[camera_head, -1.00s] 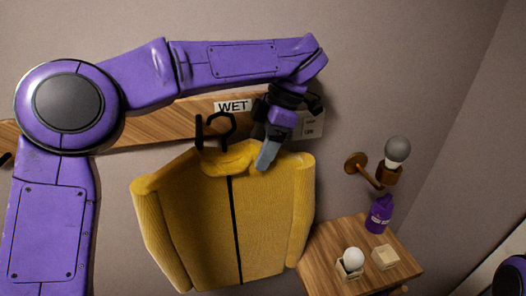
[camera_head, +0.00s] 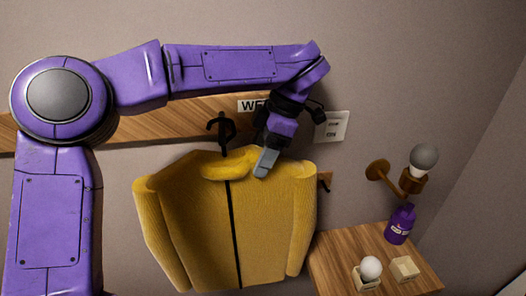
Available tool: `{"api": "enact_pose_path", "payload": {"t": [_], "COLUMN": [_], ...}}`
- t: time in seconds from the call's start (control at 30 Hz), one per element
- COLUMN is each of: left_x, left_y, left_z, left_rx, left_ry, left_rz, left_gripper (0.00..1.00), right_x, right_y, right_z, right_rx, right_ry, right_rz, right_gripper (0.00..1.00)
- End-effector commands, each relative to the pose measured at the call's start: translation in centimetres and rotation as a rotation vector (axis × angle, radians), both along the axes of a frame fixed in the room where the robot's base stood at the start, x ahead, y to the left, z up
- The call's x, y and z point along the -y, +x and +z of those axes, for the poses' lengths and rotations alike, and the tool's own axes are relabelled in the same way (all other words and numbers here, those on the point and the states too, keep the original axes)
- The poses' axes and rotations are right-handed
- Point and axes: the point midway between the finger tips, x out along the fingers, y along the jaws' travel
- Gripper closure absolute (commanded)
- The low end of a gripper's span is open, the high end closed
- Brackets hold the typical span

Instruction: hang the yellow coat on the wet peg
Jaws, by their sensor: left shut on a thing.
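The yellow coat (camera_head: 195,215) hangs upright in front of the wall, facing me. My left gripper (camera_head: 266,163) is shut on the coat at its collar, right of the middle. The wooden peg board (camera_head: 150,123) runs behind it. The WET label (camera_head: 247,106) on the board is partly covered by my gripper. Below and left of the label, the black peg and the coat's black hanger hook (camera_head: 222,130) overlap in the picture. I cannot tell whether the hook rests on the peg. My right gripper is not in view.
A small wooden table (camera_head: 335,262) at the lower right holds a purple bottle (camera_head: 399,224), a white ball (camera_head: 371,268) on a pale block and another pale block (camera_head: 404,269). A wall lamp (camera_head: 424,158) is above it.

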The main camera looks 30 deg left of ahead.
Motion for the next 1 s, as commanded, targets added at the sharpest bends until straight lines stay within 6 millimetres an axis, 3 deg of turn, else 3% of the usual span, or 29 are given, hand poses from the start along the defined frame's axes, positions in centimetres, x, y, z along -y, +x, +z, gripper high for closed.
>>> {"api": "enact_pose_path", "payload": {"t": [0.3,0.33,0.4,0.77,1.0], "left_x": [0.0,0.0,0.0,0.2,1.9], "left_y": [0.0,0.0,0.0,0.2,1.5], "left_z": [-0.1,-0.1,-0.1,0.5,5.6], "left_rx": [0.001,0.001,0.001,0.0,0.006], "left_ry": [0.0,0.0,0.0,0.002,0.005], "left_rz": [0.0,0.0,0.0,0.001,0.003], "left_gripper": [1.0,0.3,0.07,0.06,0.06], "right_x": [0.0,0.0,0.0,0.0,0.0], "right_y": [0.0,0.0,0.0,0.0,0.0], "right_z": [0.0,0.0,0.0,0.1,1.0], "right_rx": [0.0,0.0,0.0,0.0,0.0], "right_ry": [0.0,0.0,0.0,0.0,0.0], "right_rz": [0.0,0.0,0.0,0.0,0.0], "right_gripper": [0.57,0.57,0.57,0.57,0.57]}}
